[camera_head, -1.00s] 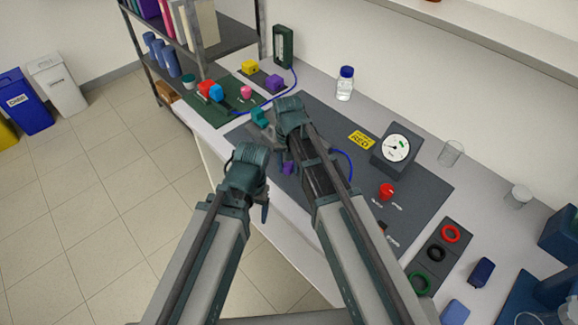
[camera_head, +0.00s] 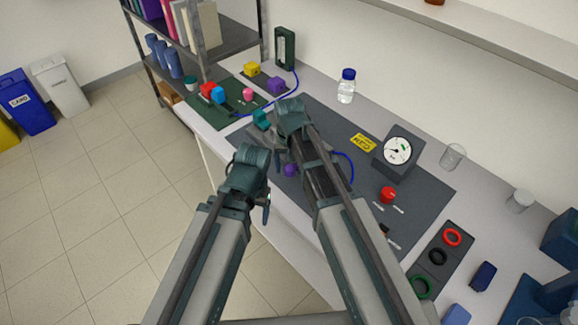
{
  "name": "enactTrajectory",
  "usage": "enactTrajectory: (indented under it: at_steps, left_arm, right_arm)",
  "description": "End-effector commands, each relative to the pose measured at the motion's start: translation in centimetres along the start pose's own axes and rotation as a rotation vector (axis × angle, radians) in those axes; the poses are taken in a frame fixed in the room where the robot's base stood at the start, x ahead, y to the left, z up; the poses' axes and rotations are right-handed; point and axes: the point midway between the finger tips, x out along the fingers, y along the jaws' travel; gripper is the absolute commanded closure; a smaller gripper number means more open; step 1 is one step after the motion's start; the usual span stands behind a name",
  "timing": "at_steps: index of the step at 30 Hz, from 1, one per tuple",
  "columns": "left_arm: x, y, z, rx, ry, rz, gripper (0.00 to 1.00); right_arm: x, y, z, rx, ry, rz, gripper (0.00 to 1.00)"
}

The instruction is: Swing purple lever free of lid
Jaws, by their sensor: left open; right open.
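A small purple knob (camera_head: 291,170), which looks like the end of the purple lever, shows between my two arms on the dark grey mat (camera_head: 425,178). The rest of the lever and most of the lid are hidden behind my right arm. A grey part (camera_head: 262,139) and a teal piece (camera_head: 261,119) show just left of that arm; I cannot tell whether the lever crosses the lid. My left gripper (camera_head: 265,202) is open and empty, left of and below the knob. My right gripper (camera_head: 286,140) is open, its fingers mostly hidden by its own arm.
A black gauge box (camera_head: 398,150), a red knob (camera_head: 387,194) and a yellow label (camera_head: 363,142) sit right of my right arm. A blue tube (camera_head: 347,165) runs behind it. A bottle (camera_head: 346,88) stands behind. A green mat (camera_head: 233,112) holds coloured pieces.

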Motion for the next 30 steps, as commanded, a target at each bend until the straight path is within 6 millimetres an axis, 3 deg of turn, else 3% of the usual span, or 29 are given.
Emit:
enactTrajectory:
  at_steps: [8, 30]
  left_arm:
    - [-2.1, -0.2, 0.1, 0.001, 0.000, 0.000, 0.25]
    - [-12.7, -1.2, 0.8, -0.011, 0.000, 0.002, 0.25]
  right_arm:
    - [-2.1, 0.0, 0.1, 0.000, -0.001, 0.000, 0.29]
    - [-12.7, 0.0, -0.1, 0.000, 0.001, 0.000, 0.29]
